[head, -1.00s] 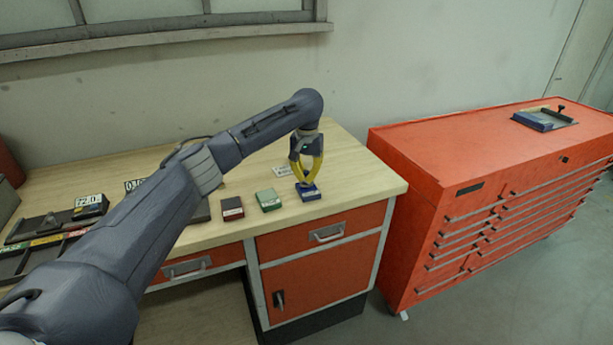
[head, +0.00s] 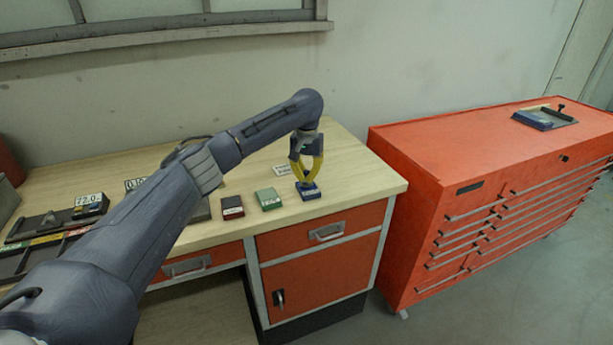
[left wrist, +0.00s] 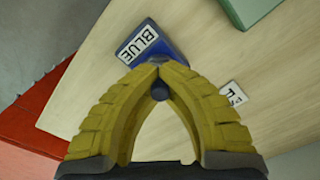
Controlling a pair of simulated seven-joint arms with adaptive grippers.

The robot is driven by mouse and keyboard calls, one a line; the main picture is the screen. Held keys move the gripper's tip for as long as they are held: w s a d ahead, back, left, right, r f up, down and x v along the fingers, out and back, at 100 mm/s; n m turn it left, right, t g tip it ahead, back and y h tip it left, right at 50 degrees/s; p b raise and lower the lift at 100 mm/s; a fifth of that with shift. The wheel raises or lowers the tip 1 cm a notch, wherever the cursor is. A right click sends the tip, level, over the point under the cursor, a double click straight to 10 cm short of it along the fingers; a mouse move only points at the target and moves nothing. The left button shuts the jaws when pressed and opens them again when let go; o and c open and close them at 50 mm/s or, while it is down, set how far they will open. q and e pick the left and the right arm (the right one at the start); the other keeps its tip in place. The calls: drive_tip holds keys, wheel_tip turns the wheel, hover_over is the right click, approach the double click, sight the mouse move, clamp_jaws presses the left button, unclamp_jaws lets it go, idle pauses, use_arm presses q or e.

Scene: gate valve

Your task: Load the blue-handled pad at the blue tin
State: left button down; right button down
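The blue tin (head: 311,194) stands near the right front of the wooden bench. In the left wrist view its white label reads BLUE (left wrist: 143,43). My left gripper (head: 306,183) points down at the tin, its yellow fingers bowed and their tips together. In the left wrist view a small round dark-blue knob (left wrist: 159,91) sits between the fingers close to the tips; it looks like the handle of the blue-handled pad. The pad's underside is hidden, and I cannot tell whether it touches the tin. My right gripper is in neither view.
A green tin (head: 268,199) and a dark red tin (head: 232,208) stand left of the blue tin. A white card (head: 284,170) lies behind. A compartment tray (head: 20,259) and a small readout (head: 89,200) are at the left. A red tool cabinet (head: 480,170) stands right.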

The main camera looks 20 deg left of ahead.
sight(307, 171)
use_arm(q)
drive_tip(key=shift+f, duration=0.35)
idle(0.7)
drive_tip(key=shift+r, duration=0.1)
drive_tip(key=shift+r, duration=3.45)
